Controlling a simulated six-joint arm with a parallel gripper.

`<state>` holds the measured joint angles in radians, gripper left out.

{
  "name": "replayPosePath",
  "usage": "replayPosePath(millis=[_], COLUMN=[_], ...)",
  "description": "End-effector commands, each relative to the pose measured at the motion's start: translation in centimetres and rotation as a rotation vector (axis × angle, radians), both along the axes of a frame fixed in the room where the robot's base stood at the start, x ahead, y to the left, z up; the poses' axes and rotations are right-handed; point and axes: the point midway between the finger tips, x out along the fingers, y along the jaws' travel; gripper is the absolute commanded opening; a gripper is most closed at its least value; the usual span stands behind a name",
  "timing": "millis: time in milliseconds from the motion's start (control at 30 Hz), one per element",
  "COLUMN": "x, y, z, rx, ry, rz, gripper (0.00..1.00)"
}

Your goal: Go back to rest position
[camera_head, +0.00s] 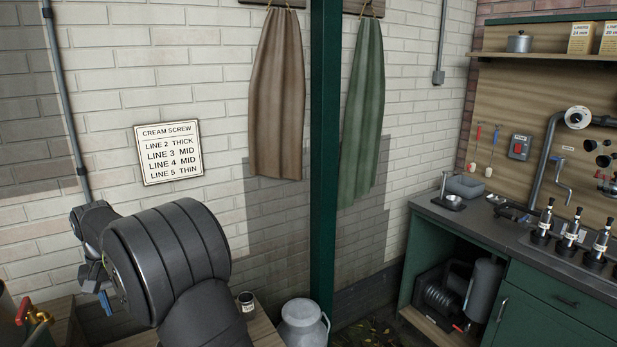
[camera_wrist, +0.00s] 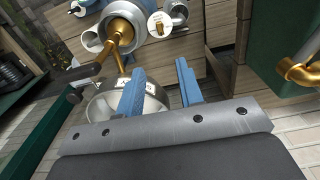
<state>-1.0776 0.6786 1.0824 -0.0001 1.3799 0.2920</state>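My gripper (camera_wrist: 160,66) shows in the wrist view with its two blue fingers apart and nothing seen between their tips. In the head view, my dark arm covers the lower left, and blue gripper parts (camera_head: 97,282) show at its left side.
A brass tap (camera_wrist: 300,72) is at the right. In the head view, a milk can (camera_head: 302,322) and small labelled cup (camera_head: 246,301) are right of my arm. The green bench (camera_head: 540,290) stands farther right.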

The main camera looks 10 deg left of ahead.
Motion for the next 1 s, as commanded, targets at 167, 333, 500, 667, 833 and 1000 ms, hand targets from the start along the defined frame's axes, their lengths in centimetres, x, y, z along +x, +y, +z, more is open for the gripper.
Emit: replayPosePath(millis=[167,333,500,667,833,1000], x=[-0.1,0.0,0.0,0.0,0.0,0.0], y=[-0.1,0.0,-0.1,-0.1,-0.1,0.0], z=[-3.0,-6.4,-9.8,-13.1,-16.5,-17.1], rx=[-0.006,-0.004,-0.004,-0.004,-0.004,0.000], ry=[0.003,0.003,0.002,0.002,0.002,0.000], rz=[0.000,0.000,0.000,0.000,0.000,-0.102], gripper=[0.34,0.34,0.34,0.34,0.34,0.34])
